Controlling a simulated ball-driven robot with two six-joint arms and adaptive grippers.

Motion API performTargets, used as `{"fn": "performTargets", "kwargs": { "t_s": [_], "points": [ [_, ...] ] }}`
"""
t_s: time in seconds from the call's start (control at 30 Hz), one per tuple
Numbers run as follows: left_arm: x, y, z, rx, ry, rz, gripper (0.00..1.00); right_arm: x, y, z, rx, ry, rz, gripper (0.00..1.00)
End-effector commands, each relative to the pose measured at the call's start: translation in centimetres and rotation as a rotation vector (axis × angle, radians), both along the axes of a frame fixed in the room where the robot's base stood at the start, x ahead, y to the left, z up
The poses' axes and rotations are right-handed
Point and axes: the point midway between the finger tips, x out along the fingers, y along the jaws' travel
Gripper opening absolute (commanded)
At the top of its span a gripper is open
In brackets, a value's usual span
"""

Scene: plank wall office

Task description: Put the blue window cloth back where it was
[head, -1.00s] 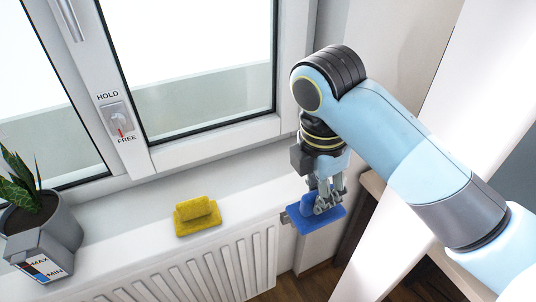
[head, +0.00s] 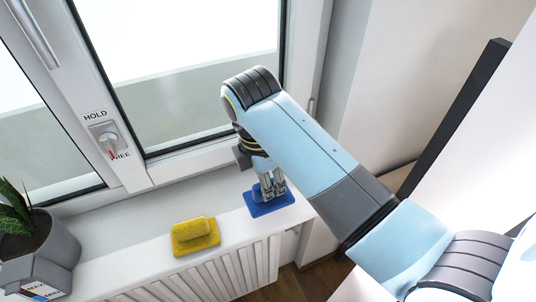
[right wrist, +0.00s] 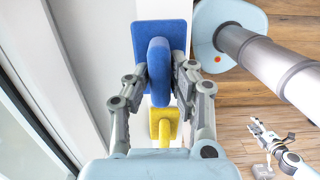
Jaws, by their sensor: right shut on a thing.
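The blue window cloth (head: 268,205) is a flat blue pad with a raised grip on top. It is at the right part of the white window sill, low over it or on it; I cannot tell whether it touches. My right gripper (head: 272,190) is shut on its raised grip from above. In the right wrist view the blue cloth (right wrist: 159,60) sits between the two fingers of my right gripper (right wrist: 160,84). My left gripper (right wrist: 258,125) shows only small in the right wrist view, far from the cloth, its fingers apart.
A yellow cloth (head: 195,237) of like shape lies on the sill (head: 120,238) to the left. A grey planter (head: 45,255) with a plant stands at the far left. A white radiator (head: 215,280) is below the sill. The window handle plate (head: 103,132) is above.

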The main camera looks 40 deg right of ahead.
Motion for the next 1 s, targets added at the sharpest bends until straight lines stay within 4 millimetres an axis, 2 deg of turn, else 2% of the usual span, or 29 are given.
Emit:
{"fn": "performTargets", "kwargs": {
  "t_s": [0.3,0.67,0.7,0.87,1.0],
  "points": [
    [-0.1,0.0,0.7,0.000,0.002,0.000,0.40,0.2,0.1,-3.8,-0.002,0.001,0.000,0.00],
    [0.0,0.0,0.6,0.000,0.001,0.000,0.40,0.2,0.1,-4.3,0.000,-0.001,-0.001,0.00],
    [0.0,0.0,0.6,0.000,0.001,0.000,0.40,0.1,0.1,-4.4,0.000,0.000,-0.001,0.23],
    [0.0,0.0,0.6,0.000,0.000,0.000,0.40,0.1,0.1,-4.4,0.000,-0.001,-0.001,0.43],
    [0.0,0.0,0.6,0.000,0.000,0.000,0.40,0.1,0.1,-4.4,0.000,-0.001,-0.001,0.45]
  ]
}}
